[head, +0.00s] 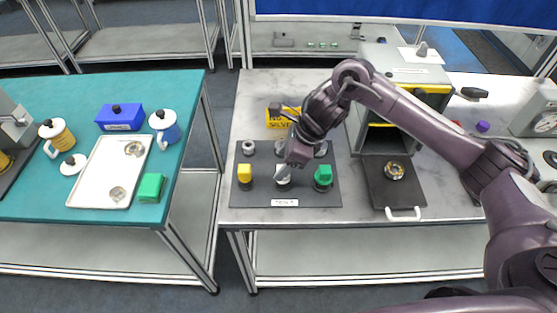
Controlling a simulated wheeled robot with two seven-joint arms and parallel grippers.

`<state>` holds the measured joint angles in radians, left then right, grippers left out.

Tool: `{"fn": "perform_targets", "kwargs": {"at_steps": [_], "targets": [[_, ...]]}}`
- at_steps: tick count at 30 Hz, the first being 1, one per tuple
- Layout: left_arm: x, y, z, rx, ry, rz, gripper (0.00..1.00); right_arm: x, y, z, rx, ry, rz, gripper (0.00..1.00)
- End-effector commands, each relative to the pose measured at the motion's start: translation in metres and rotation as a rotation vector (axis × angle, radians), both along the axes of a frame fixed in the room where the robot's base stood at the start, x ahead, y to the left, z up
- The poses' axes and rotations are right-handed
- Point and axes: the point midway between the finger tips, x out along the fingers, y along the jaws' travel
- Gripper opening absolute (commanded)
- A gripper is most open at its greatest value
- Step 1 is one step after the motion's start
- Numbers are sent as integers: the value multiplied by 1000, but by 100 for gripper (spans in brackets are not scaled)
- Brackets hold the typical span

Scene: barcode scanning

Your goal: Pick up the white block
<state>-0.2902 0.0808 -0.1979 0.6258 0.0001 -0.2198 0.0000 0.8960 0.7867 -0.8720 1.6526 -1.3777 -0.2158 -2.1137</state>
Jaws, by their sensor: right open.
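The white block (283,171) stands on a dark base in the middle of the front row on a dark grey mat (315,197). A yellow block (244,172) is to its left and a green block (323,175) to its right, each on a similar base. My right gripper (290,164) reaches in from the right and points down just over the white block. It is open. Its fingers are small and partly hidden, so I cannot tell whether they touch the block. My left gripper is out of view.
A teal table (187,92) at the left holds a white tray (88,184), mugs and a blue box (121,119).

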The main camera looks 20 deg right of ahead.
Motion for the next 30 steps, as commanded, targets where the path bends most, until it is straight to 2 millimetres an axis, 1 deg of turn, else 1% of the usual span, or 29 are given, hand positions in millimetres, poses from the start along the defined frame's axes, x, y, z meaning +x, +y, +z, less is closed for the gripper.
{"fn": "perform_targets", "kwargs": {"at_steps": [1, 3, 6, 10, 13, 17, 19, 21, 24, 30], "targets": [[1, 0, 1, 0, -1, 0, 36, 1, -12, 6, -25, -3, 43, 61], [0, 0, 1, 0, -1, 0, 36, -1, -23, 10, -47, 2, 93, 61], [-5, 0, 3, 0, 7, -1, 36, -2, -28, 9, -60, 8, 129, 61], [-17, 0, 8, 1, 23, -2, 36, -1, -23, -3, -59, 10, 135, 61], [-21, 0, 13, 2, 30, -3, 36, 0, -19, -12, -59, 8, 134, 61], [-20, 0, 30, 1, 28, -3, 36, 3, -12, -25, -58, 11, 130, 61], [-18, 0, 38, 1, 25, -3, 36, 5, -8, -35, -58, 12, 131, 61], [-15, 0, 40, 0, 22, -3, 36, 7, -4, -46, -59, 8, 131, 61], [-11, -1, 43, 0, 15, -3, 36, 8, -1, -55, -59, 6, 131, 61], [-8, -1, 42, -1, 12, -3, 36, 9, -1, -59, -60, 4, 131, 61]]}}
